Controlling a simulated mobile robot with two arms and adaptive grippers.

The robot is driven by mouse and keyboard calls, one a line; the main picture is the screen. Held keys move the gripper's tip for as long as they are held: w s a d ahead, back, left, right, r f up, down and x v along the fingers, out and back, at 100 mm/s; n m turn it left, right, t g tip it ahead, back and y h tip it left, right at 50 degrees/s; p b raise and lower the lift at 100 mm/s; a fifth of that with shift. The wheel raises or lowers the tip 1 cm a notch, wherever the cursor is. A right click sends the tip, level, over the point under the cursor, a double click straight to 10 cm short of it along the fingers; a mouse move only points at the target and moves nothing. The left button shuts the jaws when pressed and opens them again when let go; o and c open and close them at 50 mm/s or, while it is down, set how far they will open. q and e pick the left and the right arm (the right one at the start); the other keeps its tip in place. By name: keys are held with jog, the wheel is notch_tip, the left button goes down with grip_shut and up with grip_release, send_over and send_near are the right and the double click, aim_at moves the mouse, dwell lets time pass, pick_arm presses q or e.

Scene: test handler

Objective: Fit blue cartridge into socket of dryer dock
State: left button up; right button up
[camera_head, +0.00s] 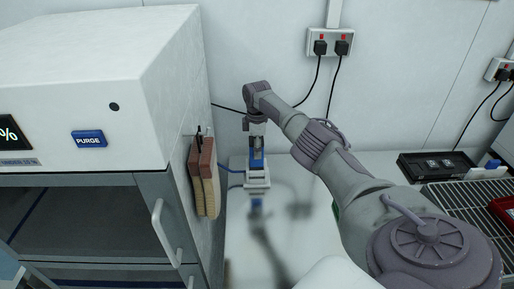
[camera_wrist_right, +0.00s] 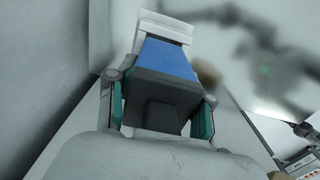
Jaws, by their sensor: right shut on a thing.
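The blue cartridge (camera_head: 257,163) stands roughly upright at the white dryer dock (camera_head: 258,184) on the bench. It also shows in the right wrist view as a blue body (camera_wrist_right: 167,58) with a dark end block, its far end meeting the white dock (camera_wrist_right: 164,24). My right gripper (camera_head: 257,146) comes from above and is shut on the cartridge's dark end, with green-padded fingers on both sides in the wrist view (camera_wrist_right: 160,112). The socket opening is hidden, so I cannot tell how deep the cartridge sits. My left gripper is not in view.
A white cabinet with a PURGE button (camera_head: 89,139) stands close on the left, with brushes (camera_head: 206,185) hanging on its side. A black tray (camera_head: 436,164) and a wire rack (camera_head: 460,200) lie at the right. The glossy bench (camera_head: 290,240) before the dock is clear.

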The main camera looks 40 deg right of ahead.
aim_at(257, 161)
jog(key=shift+f+b, duration=2.4)
jog(key=shift+f, duration=0.65)
jog(key=o, duration=1.4)
notch_tip(257, 161, up, 12)
jog(key=shift+r, duration=0.1)
dwell(0.5)
